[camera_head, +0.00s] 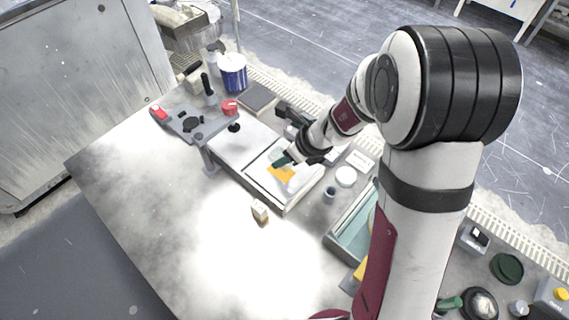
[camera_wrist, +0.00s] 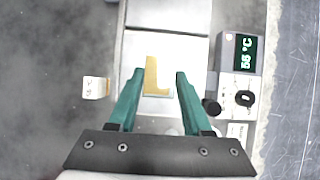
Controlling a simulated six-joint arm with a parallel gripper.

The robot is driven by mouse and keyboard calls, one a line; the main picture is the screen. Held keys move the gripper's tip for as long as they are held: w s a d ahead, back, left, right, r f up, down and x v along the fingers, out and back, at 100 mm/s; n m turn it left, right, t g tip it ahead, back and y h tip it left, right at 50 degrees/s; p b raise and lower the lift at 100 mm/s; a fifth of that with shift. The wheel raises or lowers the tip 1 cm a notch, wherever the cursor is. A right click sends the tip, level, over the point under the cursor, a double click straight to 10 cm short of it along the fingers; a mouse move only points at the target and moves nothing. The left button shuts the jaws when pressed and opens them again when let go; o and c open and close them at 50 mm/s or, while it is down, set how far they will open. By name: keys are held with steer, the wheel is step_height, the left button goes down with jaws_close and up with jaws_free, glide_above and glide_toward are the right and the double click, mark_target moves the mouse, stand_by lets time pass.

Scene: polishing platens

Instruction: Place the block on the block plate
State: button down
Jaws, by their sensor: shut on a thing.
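My gripper (camera_wrist: 161,73) has two teal fingers, set apart by the width of the thing they are shut on, which I take to be the block. A yellow, roughly L-shaped piece (camera_wrist: 156,76) shows between the fingertips in the wrist view. In the head view it is an orange patch (camera_head: 282,173) just below my gripper (camera_head: 283,160). Behind it is the pale square plate (camera_head: 267,188) of the white platen unit. I cannot tell whether the piece touches the plate.
A small beige cube (camera_head: 260,211) stands on the table left of the platen unit. A controller (camera_wrist: 240,75) with a 55 °C display is at the right in the wrist view. A teal tray (camera_head: 350,235) and small jars crowd the right; the front left table is clear.

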mark_target(285, 174)
step_height(285, 174, down, 4)
steer(key=shift+w+a+f, duration=0.1)
steer(key=shift+a+f, duration=0.05)
steer(key=shift+f, duration=0.1)
steer(key=shift+c, duration=1.7)
jaws_free()
steer(key=shift+r, duration=0.35)
steer(key=v, duration=1.1)
steer(key=s+r+n+g+h, duration=0.1)
steer(key=s+r+n+g, duration=0.1)
steer(key=s+n, duration=0.8)
steer(key=s+r+n+g+h, duration=0.1)
steer(key=s+r+n, duration=0.3)
steer(key=s+n, duration=0.7)
steer(key=s+g, duration=0.1)
steer(key=s, duration=0.1)
steer(key=shift+s+n, duration=0.3)
steer(key=shift+s, duration=0.05)
